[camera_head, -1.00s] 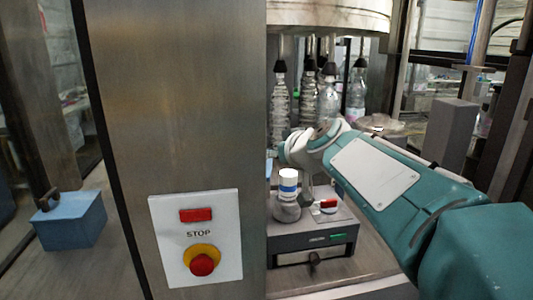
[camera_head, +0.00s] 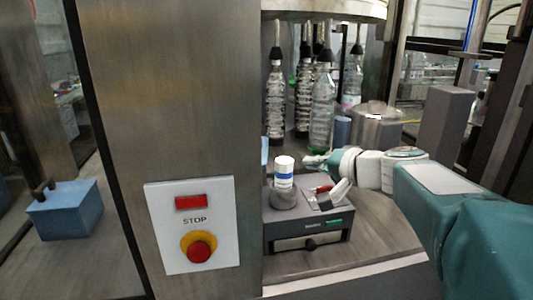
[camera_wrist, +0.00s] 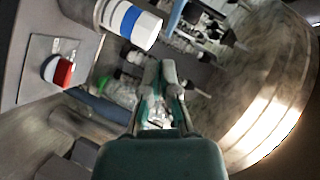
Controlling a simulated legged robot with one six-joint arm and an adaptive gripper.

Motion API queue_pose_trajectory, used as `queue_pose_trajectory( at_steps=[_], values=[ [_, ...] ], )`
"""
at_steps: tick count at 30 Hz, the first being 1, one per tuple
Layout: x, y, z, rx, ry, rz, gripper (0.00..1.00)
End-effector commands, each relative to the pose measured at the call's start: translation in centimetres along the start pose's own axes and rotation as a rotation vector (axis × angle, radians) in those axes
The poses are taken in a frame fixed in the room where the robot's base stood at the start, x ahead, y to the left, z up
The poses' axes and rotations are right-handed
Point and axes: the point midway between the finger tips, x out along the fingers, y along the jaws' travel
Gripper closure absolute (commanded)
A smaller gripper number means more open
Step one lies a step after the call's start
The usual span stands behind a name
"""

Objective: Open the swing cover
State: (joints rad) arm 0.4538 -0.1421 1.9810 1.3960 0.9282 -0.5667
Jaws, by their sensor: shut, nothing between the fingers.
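The reel labeller (camera_head: 285,240) is a low grey box with a green label on its front. On its top are a white cap with a blue band (camera_head: 284,172) over a grey round base, and a small red and white knob (camera_wrist: 59,71) beside a square plate (camera_wrist: 36,52). A pale tilted piece (camera_head: 341,191) shows at the box's right top; I cannot tell whether it is the swing cover or part of my gripper. My gripper (camera_head: 314,160) is shut and empty, just right of the banded cap. Its closed fingers show in the wrist view (camera_wrist: 159,72).
A steel panel with a red stop button (camera_head: 199,251) stands left of the labeller. Several clear bottles (camera_head: 322,105) hang behind it. A steel drum (camera_head: 378,125) and a grey block (camera_head: 445,120) stand at the back right. Deck in front is bare.

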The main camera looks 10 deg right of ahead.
Motion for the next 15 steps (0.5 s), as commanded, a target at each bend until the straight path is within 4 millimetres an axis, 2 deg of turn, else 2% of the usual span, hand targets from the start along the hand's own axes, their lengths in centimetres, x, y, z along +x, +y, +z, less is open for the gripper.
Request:
queue_pose_trajectory(
  at_steps=[3,8,11,15],
  values=[
    [-1.7,1.0,-1.3,0.217,0.027,-0.098,1.0],
    [-2.3,1.1,-2.0,0.311,0.037,-0.156,1.0],
    [-1.4,0.9,-2.0,0.311,0.034,-0.157,1.0],
    [0.9,0.6,-2.0,0.31,0.031,-0.157,1.0]
  ],
)
